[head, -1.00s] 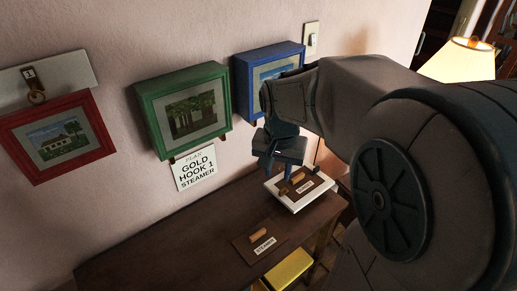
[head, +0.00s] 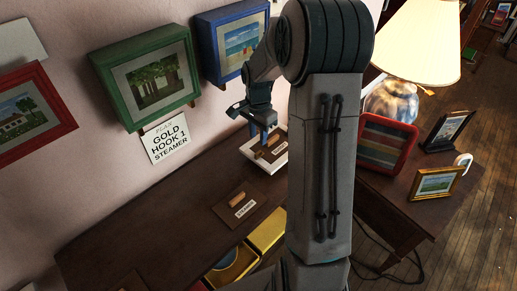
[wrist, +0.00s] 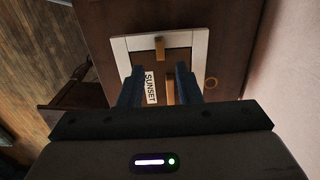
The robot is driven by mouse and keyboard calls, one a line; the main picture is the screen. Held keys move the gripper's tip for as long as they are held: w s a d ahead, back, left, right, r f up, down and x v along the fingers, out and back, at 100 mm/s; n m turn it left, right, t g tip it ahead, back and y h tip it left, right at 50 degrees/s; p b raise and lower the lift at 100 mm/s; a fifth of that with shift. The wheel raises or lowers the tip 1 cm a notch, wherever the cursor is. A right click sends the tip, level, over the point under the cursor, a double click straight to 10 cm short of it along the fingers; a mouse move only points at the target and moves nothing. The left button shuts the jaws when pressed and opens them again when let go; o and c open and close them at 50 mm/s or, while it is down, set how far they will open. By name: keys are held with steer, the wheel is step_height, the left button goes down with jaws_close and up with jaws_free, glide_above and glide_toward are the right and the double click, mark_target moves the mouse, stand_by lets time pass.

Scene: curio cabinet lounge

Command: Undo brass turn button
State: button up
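A white frame (wrist: 202,52) lies face down on the dark wooden table (head: 150,235), with a brown backing board and a SUNSET label (wrist: 150,87). In the wrist view a short brass-coloured bar, apparently the turn button (wrist: 160,48), lies across the frame's far rim, pointing across it. A second wooden bar, likely the board's handle (wrist: 170,91), shows between my fingertips beside the label. My gripper (wrist: 159,86) is open above the board, its two blue fingers either side of that bar; contact cannot be told. In the head view the frame (head: 259,164) is partly hidden by my gripper (head: 261,130).
A loose STEAMER board (head: 223,213) with a handle lies left of the frame. Green (head: 112,75) and blue (head: 205,50) framed boxes hang close behind. A lit lamp (head: 418,45) and photo frames stand right.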

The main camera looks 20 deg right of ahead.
mark_target(258, 152)
step_height(258, 152, down, 7)
steer(key=shift+f, duration=0.1)
stand_by(0.3)
steer(key=shift+d, duration=0.1)
jaws_close()
